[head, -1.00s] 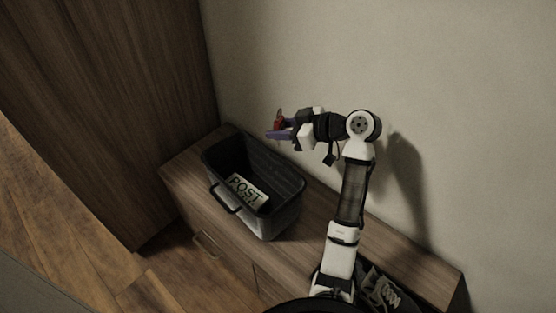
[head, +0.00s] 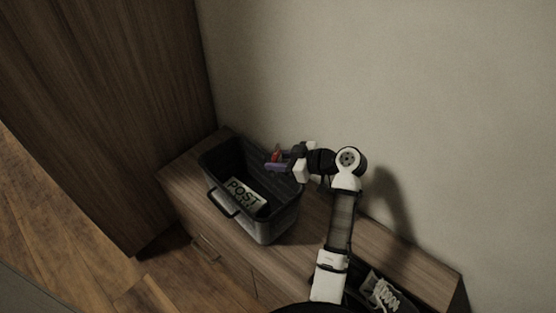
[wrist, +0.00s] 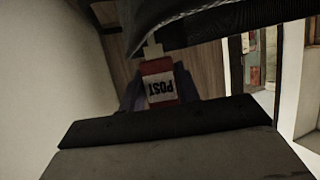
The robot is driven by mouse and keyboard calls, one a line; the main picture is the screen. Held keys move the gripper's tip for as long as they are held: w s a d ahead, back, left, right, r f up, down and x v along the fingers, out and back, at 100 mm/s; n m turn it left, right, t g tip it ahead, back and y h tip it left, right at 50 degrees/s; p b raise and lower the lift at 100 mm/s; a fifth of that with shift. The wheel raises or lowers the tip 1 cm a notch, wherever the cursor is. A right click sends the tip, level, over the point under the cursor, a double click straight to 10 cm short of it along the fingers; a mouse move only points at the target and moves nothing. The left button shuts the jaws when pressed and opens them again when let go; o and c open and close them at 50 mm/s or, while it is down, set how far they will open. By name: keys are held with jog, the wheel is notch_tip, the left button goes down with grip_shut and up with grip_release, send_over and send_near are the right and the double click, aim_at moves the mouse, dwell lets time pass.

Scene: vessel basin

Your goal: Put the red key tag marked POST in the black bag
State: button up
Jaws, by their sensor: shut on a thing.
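The black bag (head: 272,228) stands open at the top on a wooden bench. A pale plate (head: 243,194) marked POST shows at its front side; whether it lies inside or is fixed to the wall I cannot tell. My gripper (head: 276,162), with purple fingers, is over the right back part of the bag's opening. It is shut on the red key tag (head: 275,155). In the wrist view the red tag (wrist: 158,67) sits between the fingers, its white POST label upside down. A dark fabric-like edge of the bag (wrist: 225,22) shows beyond it.
The wooden bench (head: 185,168) runs along a plain wall (head: 400,90). A tall wooden cabinet (head: 120,100) stands at the left. The bench top right of the bag is partly clear.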

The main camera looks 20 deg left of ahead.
jog(key=shift+f+b, duration=0.5)
jog(key=shift+f, duration=0.1)
jog(key=o, duration=1)
jog(key=shift+c, duration=0.2)
jog(key=shift+r, duration=0.1)
